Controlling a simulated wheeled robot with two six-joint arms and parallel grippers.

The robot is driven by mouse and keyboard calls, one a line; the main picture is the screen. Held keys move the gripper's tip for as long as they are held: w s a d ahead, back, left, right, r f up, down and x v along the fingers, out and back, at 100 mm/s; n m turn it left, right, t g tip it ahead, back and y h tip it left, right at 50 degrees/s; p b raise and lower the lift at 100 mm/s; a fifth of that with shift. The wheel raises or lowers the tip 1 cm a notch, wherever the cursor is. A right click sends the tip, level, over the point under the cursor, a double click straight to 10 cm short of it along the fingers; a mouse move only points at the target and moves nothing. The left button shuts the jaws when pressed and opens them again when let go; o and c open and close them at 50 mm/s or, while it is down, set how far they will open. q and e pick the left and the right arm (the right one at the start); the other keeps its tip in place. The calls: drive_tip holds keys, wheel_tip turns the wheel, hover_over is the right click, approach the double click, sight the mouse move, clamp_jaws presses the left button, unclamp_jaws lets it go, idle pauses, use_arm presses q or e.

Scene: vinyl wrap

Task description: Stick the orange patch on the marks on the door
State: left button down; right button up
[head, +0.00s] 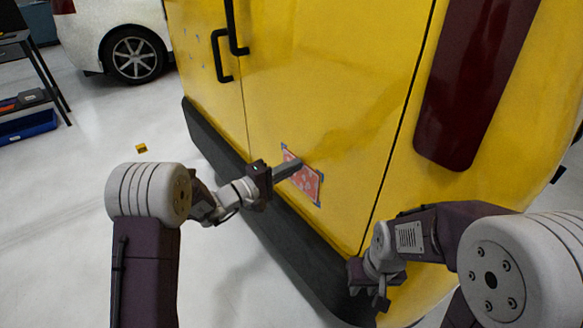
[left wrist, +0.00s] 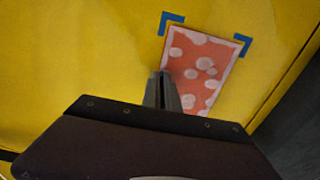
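The orange-red patch (head: 304,184) with pale spots and a white border lies against the yellow door (head: 320,80), low down. Blue corner marks show around it, including one at its upper left (left wrist: 172,20) and one at its upper right (left wrist: 243,42) in the left wrist view. The patch (left wrist: 203,66) looks flat there, its lower left part hidden by my fingers. My left gripper (head: 300,163) has its fingers together, tips over the patch's edge; whether they touch or pinch it is unclear. My right gripper (head: 382,301) hangs near the bumper, apart from the patch; its opening is unclear.
Black door handles (head: 221,56) are at the upper left, a dark bumper (head: 225,165) runs below the door, and a dark red tail light (head: 475,80) is at the right. A small yellow object (head: 141,148) lies on the open floor. A white car (head: 110,35) stands behind.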

idle(0.3)
use_arm(q)
drive_tip(key=c, duration=1.6)
unclamp_jaws()
drive_tip(key=shift+d, duration=0.1)
drive_tip(key=shift+o, duration=0.2)
drive_tip(key=p+v, duration=0.1)
drive_tip(key=v, duration=0.8)
